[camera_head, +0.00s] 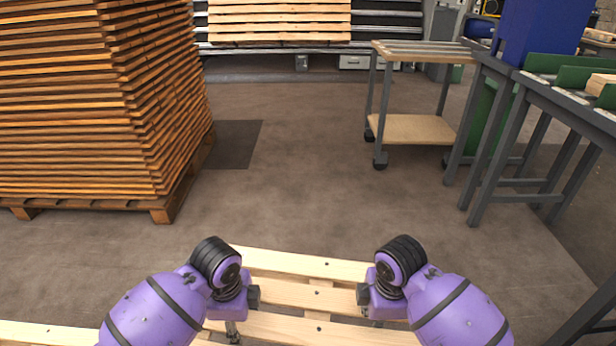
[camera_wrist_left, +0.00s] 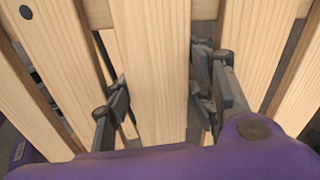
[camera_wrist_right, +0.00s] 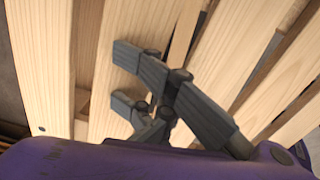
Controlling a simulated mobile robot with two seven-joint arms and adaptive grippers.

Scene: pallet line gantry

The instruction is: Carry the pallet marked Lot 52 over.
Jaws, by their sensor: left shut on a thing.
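A pale wooden slatted pallet (camera_head: 300,263) lies in front of me at the bottom of the head view, partly hidden by my arms. I see no lot marking on it. My left gripper (camera_head: 233,331) points down at its left part; in the left wrist view its dark fingers lie on both sides of one slat (camera_wrist_left: 150,60), shut on it. My right gripper (camera_head: 374,312) is over the pallet's right part. In the right wrist view its fingers (camera_wrist_right: 140,82) lie close over the slats (camera_wrist_right: 35,70); whether they grip one is unclear.
A tall stack of brown boards (camera_head: 80,100) on a pallet stands at left. Slatted wood (camera_head: 280,22) is at the back. The middle floor is clear.

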